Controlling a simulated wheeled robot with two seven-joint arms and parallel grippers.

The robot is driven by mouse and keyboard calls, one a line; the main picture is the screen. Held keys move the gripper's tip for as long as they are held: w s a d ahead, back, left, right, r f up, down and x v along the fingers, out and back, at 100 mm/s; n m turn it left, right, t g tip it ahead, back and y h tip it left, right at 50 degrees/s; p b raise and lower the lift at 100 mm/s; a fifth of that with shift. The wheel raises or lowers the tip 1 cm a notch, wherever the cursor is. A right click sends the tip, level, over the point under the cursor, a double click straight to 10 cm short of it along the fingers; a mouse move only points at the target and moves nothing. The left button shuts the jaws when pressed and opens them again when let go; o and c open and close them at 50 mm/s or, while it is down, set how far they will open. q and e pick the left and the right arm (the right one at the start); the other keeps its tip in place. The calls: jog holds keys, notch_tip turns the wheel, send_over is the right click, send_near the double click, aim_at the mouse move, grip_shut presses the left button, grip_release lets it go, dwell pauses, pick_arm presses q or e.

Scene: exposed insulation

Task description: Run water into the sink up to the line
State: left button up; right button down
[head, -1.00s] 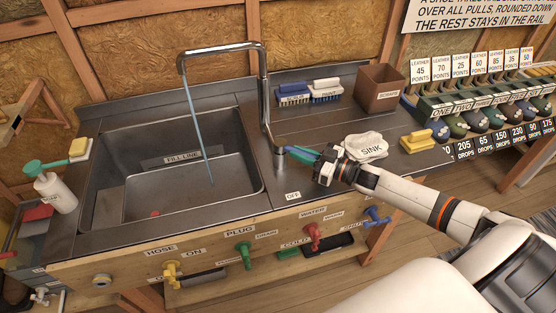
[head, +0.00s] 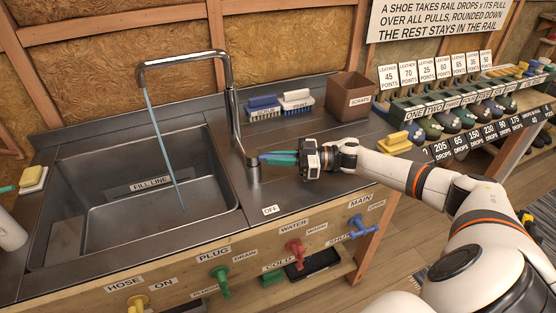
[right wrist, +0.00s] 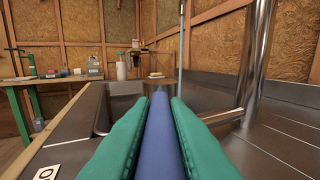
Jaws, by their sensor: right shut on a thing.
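The metal sink (head: 60,170) is at the left of the head view, with a FILL LINE label (head: 152,184) on its far inner wall. A thin stream of water (head: 166,140) falls from the tall tap (head: 233,100) into it. The water surface in the basin is hard to make out, so I cannot tell its level. My right gripper (head: 278,158) is beside the tap's base, its green fingers shut on the blue tap lever (right wrist: 160,135), which runs between them in the right wrist view. The OFF label (head: 270,210) is on the counter's front edge. My left gripper is not in view.
Colored handles marked HOSE, PLUG (head: 222,282), WATER (head: 295,250) and MAIN (head: 360,228) line the counter front. The counter's front right is clear.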

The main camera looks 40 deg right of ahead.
jog(key=c, duration=1.4)
grip_release()
jog(key=b+v, duration=0.1)
jog(key=v, duration=1)
jog(key=shift+f+b, duration=0.1)
jog(key=shift+b, duration=0.3)
jog(key=shift+s+d, duration=0.3)
jog(key=shift+d, duration=0.05)
